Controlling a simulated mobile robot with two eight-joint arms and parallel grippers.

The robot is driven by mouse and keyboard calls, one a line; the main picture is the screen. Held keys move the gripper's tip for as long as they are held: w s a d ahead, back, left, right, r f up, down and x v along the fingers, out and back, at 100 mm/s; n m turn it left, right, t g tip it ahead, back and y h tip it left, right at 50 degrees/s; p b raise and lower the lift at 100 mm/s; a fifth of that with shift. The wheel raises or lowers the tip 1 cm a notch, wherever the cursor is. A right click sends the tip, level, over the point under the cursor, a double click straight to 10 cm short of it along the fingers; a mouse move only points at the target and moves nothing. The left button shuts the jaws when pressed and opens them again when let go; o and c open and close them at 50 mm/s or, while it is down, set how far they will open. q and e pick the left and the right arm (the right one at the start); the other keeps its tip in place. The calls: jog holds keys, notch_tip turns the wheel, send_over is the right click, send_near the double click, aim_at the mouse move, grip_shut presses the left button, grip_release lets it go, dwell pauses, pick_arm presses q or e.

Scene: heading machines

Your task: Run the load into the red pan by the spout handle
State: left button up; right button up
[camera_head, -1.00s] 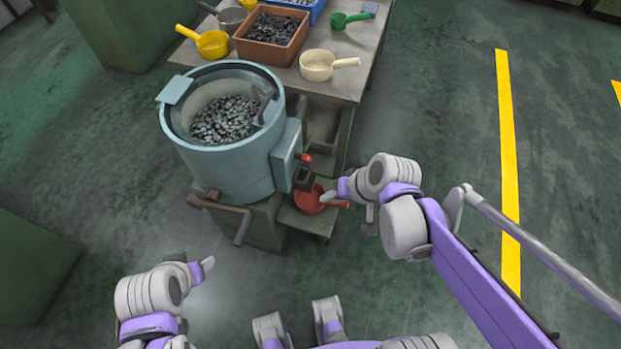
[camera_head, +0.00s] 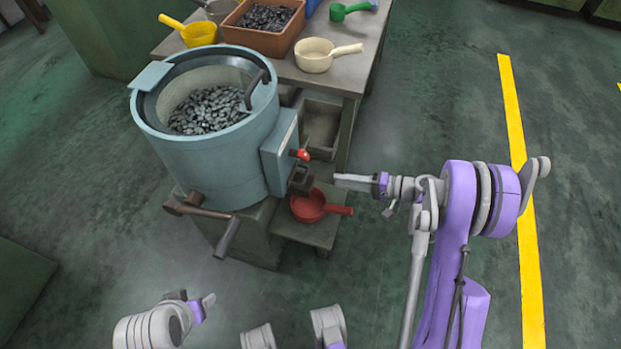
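The blue-grey drum machine (camera_head: 205,165) holds a load of dark metal pieces (camera_head: 208,110). On its right side is a housing with a red-knobbed spout handle (camera_head: 302,154) above a dark spout (camera_head: 300,180). The red pan (camera_head: 308,206) sits on a low shelf under the spout, its handle pointing right. My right gripper (camera_head: 340,181) points left, to the right of the spout and above the pan's handle, apart from the red knob; its finger gap is not visible. My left gripper (camera_head: 210,300) is low at the bottom, away from the machine; its opening is unclear.
A table (camera_head: 345,85) behind the machine holds an orange crate (camera_head: 262,25) of metal pieces, a cream pan (camera_head: 315,55), a yellow pan (camera_head: 198,32) and a green scoop (camera_head: 340,11). A crank (camera_head: 205,210) sticks out at the machine's front. The floor to the right is clear.

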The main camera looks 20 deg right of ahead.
aim_at(311, 183)
jog(key=b+x, duration=0.1)
jog(key=x, duration=0.9)
jog(key=shift+a, duration=0.15)
grip_shut()
dwell(1.0)
